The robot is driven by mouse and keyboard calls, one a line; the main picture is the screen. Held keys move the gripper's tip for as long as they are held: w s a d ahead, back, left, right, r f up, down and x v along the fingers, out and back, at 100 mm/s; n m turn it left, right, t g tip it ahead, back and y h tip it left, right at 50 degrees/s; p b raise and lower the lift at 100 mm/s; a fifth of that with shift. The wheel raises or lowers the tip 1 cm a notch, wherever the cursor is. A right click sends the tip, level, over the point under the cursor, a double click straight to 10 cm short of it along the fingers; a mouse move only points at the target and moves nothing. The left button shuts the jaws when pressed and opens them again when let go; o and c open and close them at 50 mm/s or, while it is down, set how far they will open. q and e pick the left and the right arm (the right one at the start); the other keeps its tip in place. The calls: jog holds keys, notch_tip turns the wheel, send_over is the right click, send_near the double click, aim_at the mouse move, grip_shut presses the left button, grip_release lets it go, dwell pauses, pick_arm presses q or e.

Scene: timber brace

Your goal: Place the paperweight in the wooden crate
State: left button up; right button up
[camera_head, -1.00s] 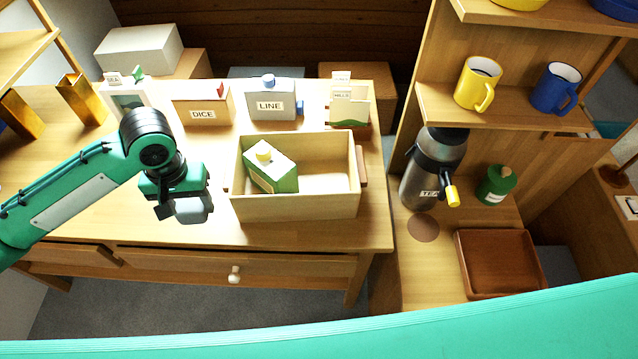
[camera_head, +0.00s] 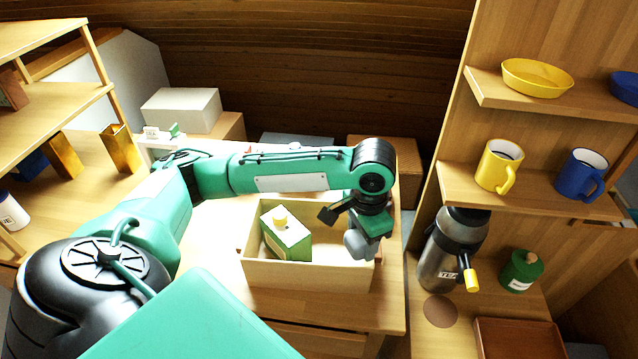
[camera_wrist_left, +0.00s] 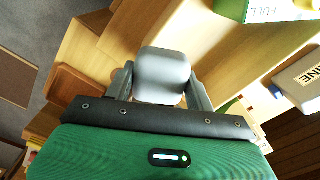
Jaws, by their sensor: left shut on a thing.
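The paperweight is a smooth grey block (camera_head: 359,244), held in my left gripper (camera_head: 364,232). The gripper is shut on it, over the right part of the wooden crate (camera_head: 310,277). In the left wrist view the paperweight (camera_wrist_left: 163,72) sits between the two grey fingers, with pale wood behind it. The crate is open-topped and stands on the table. Its right end is partly hidden by my gripper. A green and cream box with a yellow knob (camera_head: 286,236) stands in the left part of the crate. My right gripper is not in view.
My left arm hides much of the table's back. To the right stand a steel tea flask (camera_head: 450,250), a green jar (camera_head: 521,270) and a brown tray (camera_head: 515,322). A shelf above holds a yellow mug (camera_head: 499,166) and a blue mug (camera_head: 581,176).

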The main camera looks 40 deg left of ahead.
pick_arm(q)
jog(key=m, duration=0.2)
jog(key=w+a+m+b, duration=0.1)
jog(key=m, duration=0.1)
jog(key=w+a+r+m, duration=0.1)
jog(key=m, duration=0.3)
notch_tip(320, 180, up, 4)
jog(key=m+b, duration=0.4)
jog(key=m, duration=1.2)
send_over(341, 257)
notch_tip(341, 257, down, 15)
jog(key=shift+b, duration=0.45)
jog(key=shift+f, duration=0.5)
notch_tip(341, 257, down, 3)
jog(key=shift+f, duration=0.35)
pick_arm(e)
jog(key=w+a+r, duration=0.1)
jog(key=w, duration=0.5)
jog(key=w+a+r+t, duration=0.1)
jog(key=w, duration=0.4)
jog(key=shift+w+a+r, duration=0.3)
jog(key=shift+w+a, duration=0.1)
